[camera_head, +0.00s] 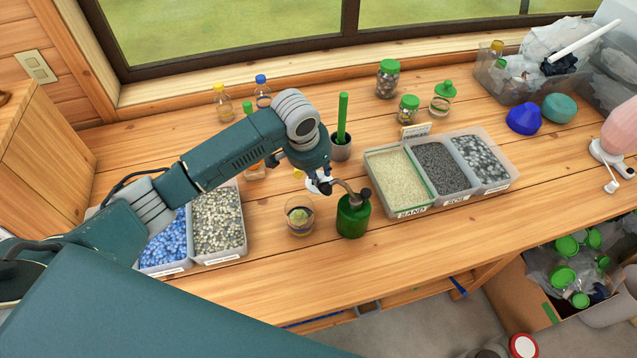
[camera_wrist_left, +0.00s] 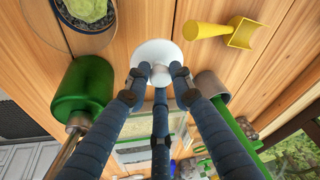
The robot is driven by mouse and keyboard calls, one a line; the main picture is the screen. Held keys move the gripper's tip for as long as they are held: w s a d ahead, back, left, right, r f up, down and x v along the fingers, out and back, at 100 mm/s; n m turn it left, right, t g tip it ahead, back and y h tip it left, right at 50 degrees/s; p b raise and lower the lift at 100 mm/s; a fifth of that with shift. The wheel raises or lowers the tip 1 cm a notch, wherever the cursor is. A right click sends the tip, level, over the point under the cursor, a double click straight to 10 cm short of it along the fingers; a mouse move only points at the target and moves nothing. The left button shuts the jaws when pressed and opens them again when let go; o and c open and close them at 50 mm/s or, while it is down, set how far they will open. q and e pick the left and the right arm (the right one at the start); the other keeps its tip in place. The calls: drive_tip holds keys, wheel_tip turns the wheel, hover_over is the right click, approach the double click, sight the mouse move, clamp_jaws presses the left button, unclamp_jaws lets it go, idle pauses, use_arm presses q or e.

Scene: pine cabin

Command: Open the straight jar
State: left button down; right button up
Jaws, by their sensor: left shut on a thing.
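A straight clear glass jar (camera_head: 299,216) stands near the front of the bench with dark and green layers inside. Its top looks uncovered. It also shows at the upper left of the left wrist view (camera_wrist_left: 86,14). My left gripper (camera_head: 324,186) is behind and to the right of the jar. In the left wrist view its fingers (camera_wrist_left: 158,76) are shut on the knob of a white round lid (camera_wrist_left: 152,52). The lid is apart from the jar, and I cannot tell whether it touches the bench. My right gripper is not in view.
A green mister bottle (camera_head: 352,216) stands close right of the jar, its spout near my left gripper. A yellow scoop (camera_wrist_left: 241,34) lies near the lid. A grey cup (camera_head: 341,146) is behind. Trays of sand (camera_head: 402,180) and pebbles (camera_head: 217,220) flank the area. Bare bench lies in front.

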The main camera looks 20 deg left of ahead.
use_arm(q)
wheel_tip(320, 180, down, 5)
drive_tip(key=shift+p, duration=0.45)
drive_tip(key=shift+f, duration=0.4)
drive_tip(key=c, duration=1.5)
unclamp_jaws()
drive_tip(key=shift+f, duration=0.1)
drive_tip(key=shift+r, duration=0.2)
drive_tip(key=b+v, duration=0.2)
drive_tip(key=v, duration=1)
